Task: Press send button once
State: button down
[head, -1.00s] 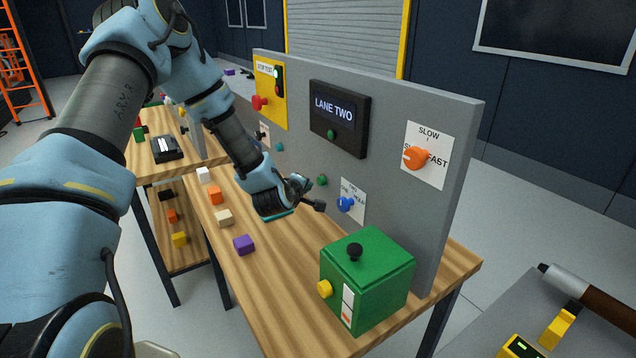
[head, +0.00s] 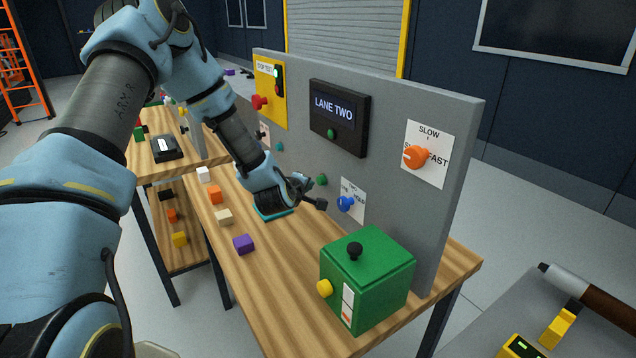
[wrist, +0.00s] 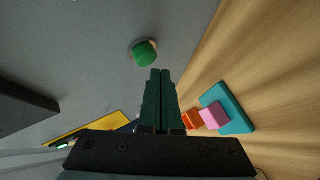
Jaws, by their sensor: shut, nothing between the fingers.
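No button in view carries a readable "send" label. A green round button (head: 321,181) sticks out of the grey upright panel, close to my gripper (head: 320,204). In the wrist view a green button (wrist: 145,53) stands just beyond my closed fingertips (wrist: 160,73), slightly to their left; I cannot tell whether they touch it. My fingers are together and empty. Another green button (head: 331,134) sits below the "LANE TWO" text on the dark display (head: 345,105). A teal button (head: 279,147) is further left on the panel.
A blue knob (head: 346,204) and an orange dial (head: 416,157) are on the panel (head: 455,190). A green box (head: 385,282) with a black knob stands at the front right. Loose blocks, including a purple one (head: 244,244), lie on the wooden table (head: 265,285). A teal pad (wrist: 237,112) bears a pink block.

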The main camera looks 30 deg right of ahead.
jog(key=shift+d, duration=0.2)
jog(key=shift+d, duration=0.5)
dwell(0.6)
jog(key=shift+a, duration=0.15)
jog(key=shift+a+b, duration=0.4)
jog(key=shift+a, duration=0.4)
jog(key=shift+a, duration=0.1)
jog(key=shift+s+a+b, duration=0.15)
jog(key=shift+a+b, duration=0.05)
jog(key=shift+a, duration=1.25)
jog(key=shift+s+a+b, duration=0.1)
jog(key=shift+a+b, duration=0.05)
jog(key=shift+a, duration=1.3)
